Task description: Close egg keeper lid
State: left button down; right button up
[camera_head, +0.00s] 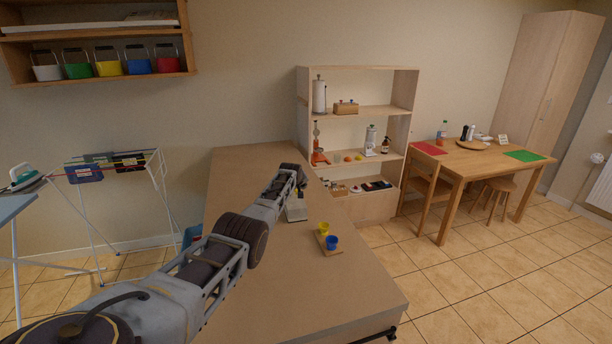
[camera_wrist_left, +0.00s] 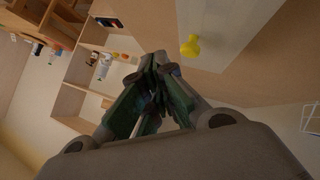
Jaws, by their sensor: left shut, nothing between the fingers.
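The egg keeper seems to be the small pale box (camera_head: 296,211) on the counter, just beside my left gripper in the head view. My arm partly covers it, and I cannot tell how its lid stands. My left gripper (camera_head: 302,186) is over the counter, at the far end of my arm. In the left wrist view its dark fingers (camera_wrist_left: 156,82) are together with nothing between them. A pale surface (camera_wrist_left: 205,18) at the top of that view may be the egg keeper. My right gripper is not in view.
On the counter (camera_head: 345,290), a yellow cup (camera_head: 323,228) and a blue cup (camera_head: 332,242) stand on a small wooden board. A yellow object (camera_wrist_left: 190,46) shows in the wrist view. A shelf unit (camera_head: 302,100) stands behind the counter. The counter's near right part is clear.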

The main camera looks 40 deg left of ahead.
pick_arm(q)
jog(key=shift+s+d+r+p, duration=0.2)
jog(key=shift+d+r+p, duration=0.05)
jog(key=shift+r+p, duration=0.05)
jog(key=shift+s+d+r+p, duration=0.35)
jog(key=shift+d+r+p, duration=0.05)
jog(key=shift+r+p, duration=0.05)
jog(key=s+d+r, duration=0.3)
jog(key=d+r, duration=0.1)
jog(key=r, duration=0.1)
jog(key=shift+s, duration=0.25)
dwell(0.6)
jog(key=shift+r, duration=0.1)
jog(key=shift+s, duration=0.1)
dwell(0.5)
